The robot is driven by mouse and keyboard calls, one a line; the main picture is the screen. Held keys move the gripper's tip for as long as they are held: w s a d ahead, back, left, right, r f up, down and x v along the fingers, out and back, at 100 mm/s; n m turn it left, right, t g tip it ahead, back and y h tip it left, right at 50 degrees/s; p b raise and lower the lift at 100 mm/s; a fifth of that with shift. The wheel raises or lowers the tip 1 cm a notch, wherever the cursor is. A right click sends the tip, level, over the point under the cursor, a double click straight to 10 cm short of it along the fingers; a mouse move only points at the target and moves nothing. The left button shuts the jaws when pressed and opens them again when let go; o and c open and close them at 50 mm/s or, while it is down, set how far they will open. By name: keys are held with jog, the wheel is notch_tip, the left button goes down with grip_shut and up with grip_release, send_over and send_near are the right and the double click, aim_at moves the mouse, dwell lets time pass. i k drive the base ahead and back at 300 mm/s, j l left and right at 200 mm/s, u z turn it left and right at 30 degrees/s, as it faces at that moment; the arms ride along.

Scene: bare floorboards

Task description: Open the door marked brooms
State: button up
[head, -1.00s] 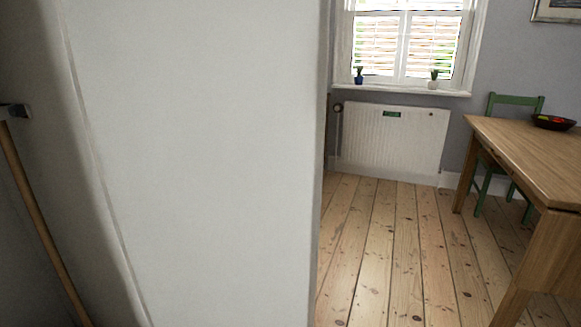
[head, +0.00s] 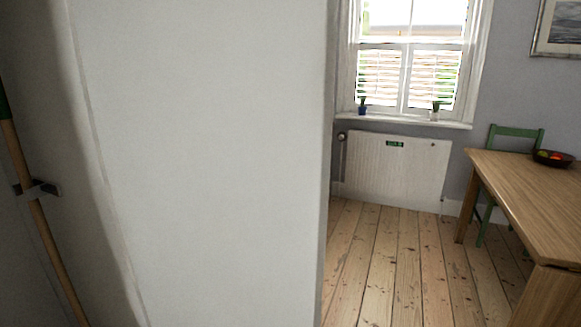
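A large plain white panel (head: 205,165) stands upright very close and fills the left half of the head view. I see no lettering, handle or knob on it, and I cannot tell whether it is the door marked brooms. At the far left, a wooden pole (head: 18,155) with a green part at its top leans at a slant, passing a dark grey bracket (head: 40,189). A low white panel (head: 397,170) under the window carries a small green label (head: 395,144), too small to read for certain. My gripper is not in view.
Bare floorboards (head: 390,265) lie clear between the white panel's right edge and a wooden table (head: 525,190). A green chair (head: 515,140) and a bowl of fruit (head: 553,158) are at the table. A shuttered window (head: 408,75) is at the back.

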aim_at(213, 119)
jog(key=u, duration=2.75)
jog(key=k+l+u, duration=0.15)
jog(key=u, duration=0.25)
jog(key=k+l+u, duration=0.15)
jog(key=u, duration=0.25)
jog(key=k+l+u, duration=0.1)
jog(key=u, duration=0.3)
jog(key=k+u, duration=0.25)
jog(key=u, duration=0.2)
jog(key=k+l+u, duration=0.2)
jog(key=k+u, duration=0.25)
jog(key=k+l+u, duration=0.1)
jog(key=k+u, duration=0.2)
jog(key=u, duration=0.15)
jog(key=k+u, duration=0.45)
jog(key=k+j+u, duration=0.2)
jog(key=u, duration=0.25)
jog(key=k+l+u, duration=0.1)
jog(key=k+u, duration=0.25)
jog(key=k, duration=1.85)
jog(key=k+z, duration=0.2)
jog(key=z, duration=2.1)
jog(key=u, duration=0.15)
